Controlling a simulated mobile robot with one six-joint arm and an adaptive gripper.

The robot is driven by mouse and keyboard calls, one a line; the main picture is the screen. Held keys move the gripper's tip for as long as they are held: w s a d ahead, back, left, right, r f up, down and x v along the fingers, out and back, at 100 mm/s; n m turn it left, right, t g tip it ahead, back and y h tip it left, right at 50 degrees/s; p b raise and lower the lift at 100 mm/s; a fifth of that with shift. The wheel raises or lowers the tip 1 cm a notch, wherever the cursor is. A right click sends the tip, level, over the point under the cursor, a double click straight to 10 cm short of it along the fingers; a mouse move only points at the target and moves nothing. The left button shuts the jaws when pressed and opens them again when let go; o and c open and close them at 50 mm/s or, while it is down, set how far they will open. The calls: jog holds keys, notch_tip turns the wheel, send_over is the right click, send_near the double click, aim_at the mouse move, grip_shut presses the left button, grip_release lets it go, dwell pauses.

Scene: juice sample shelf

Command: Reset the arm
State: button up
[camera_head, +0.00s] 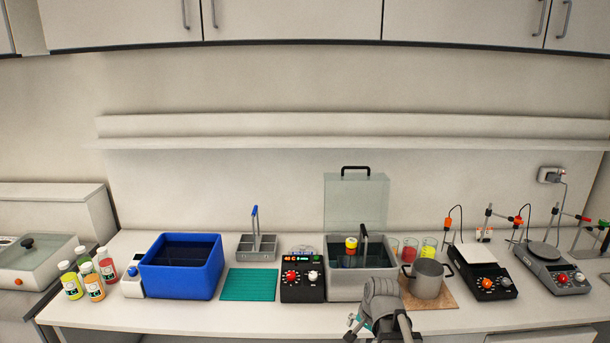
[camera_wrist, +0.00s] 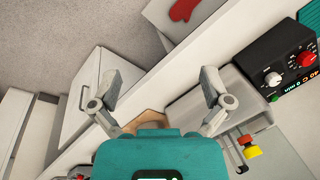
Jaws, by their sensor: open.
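My gripper (camera_wrist: 162,82) is open in the wrist view, its two grey fingers spread wide with nothing between them. It hangs near the counter's front edge, with the floor and cabinet fronts showing past it. In the head view my arm's end (camera_head: 381,300) is at the front of the counter, in front of the grey water bath (camera_head: 345,292) and left of the steel pot (camera_head: 427,284). The fingertips are hard to make out there.
The bath's clear lid (camera_head: 356,202) stands open; a yellow-and-red-topped item (camera_head: 351,246) is in it. A black control box (camera_head: 302,288), teal mat (camera_head: 249,285) and blue tub (camera_head: 182,275) stand left. Juice bottles (camera_head: 94,285) stand far left. Hotplates (camera_head: 551,271) stand right.

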jog(key=s+d+f+n+g+h+b, duration=0.1)
jog(key=s+f+n+g+b, duration=0.1)
jog(key=s+n, duration=0.6)
jog(key=shift+s+d+f+h+b, duration=0.25)
jog(key=shift+f+b, duration=0.25)
jog(key=shift+f, duration=0.6)
jog(key=shift+w, duration=0.1)
